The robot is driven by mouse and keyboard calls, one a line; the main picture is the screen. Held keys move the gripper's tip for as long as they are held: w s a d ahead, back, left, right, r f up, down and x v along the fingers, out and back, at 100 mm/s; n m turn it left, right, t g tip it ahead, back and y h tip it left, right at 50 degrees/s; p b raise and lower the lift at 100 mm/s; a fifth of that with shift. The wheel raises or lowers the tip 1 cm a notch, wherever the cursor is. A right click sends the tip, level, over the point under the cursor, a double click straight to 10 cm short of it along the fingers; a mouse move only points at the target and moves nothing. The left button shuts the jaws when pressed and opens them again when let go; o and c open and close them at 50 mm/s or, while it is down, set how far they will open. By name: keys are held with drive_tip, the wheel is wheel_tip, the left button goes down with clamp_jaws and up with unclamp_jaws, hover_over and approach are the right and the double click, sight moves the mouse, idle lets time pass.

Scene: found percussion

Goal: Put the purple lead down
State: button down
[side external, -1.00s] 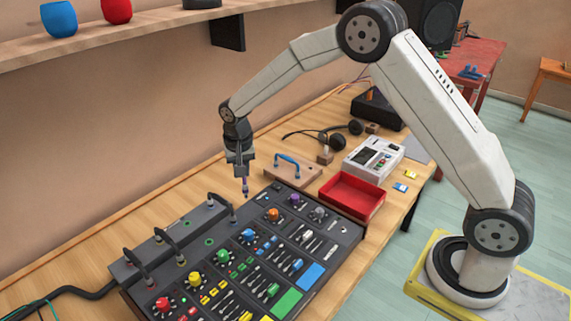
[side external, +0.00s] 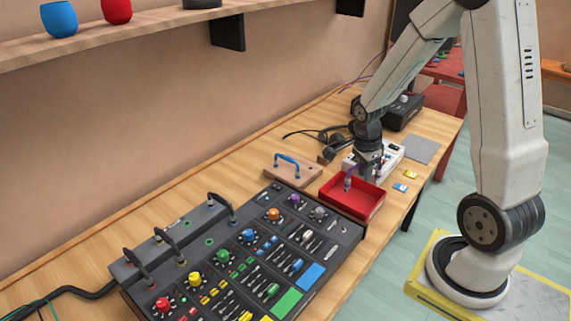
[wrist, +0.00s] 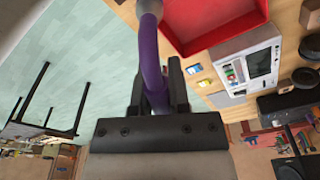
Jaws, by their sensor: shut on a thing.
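My gripper (side external: 354,173) is shut on the purple lead (wrist: 150,62), which shows as a thick curved purple cable between the fingers in the wrist view. A grey plug end of the lead shows at the top edge there. In the side view the lead (side external: 348,184) hangs small below my gripper, over the red tray (side external: 342,207). I cannot tell whether its lower end touches the tray floor. The red tray (wrist: 222,38) also shows at the top of the wrist view, beside the lead.
The mixer panel (side external: 335,247) with coloured knobs lies left of the tray. A wooden board with a blue handle (side external: 287,159) stands behind it. A white device (side external: 391,157) is close behind the tray. Yellow and blue small blocks (side external: 405,181) lie to the right.

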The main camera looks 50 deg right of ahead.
drive_tip(key=s+m, duration=0.3)
drive_tip(key=s, duration=0.3)
hover_over(375, 232)
drive_tip(key=shift+w+a+f, duration=0.1)
drive_tip(key=shift+w+f, duration=0.05)
drive_tip(key=shift+f, duration=1.3)
drive_tip(key=shift+w+a+f, duration=0.1)
drive_tip(key=shift+f, duration=1.35)
drive_tip(key=shift+f, duration=2.2)
drive_tip(key=shift+f, duration=0.1)
drive_tip(key=shift+f, duration=1.7)
drive_tip(key=shift+f, duration=0.1)
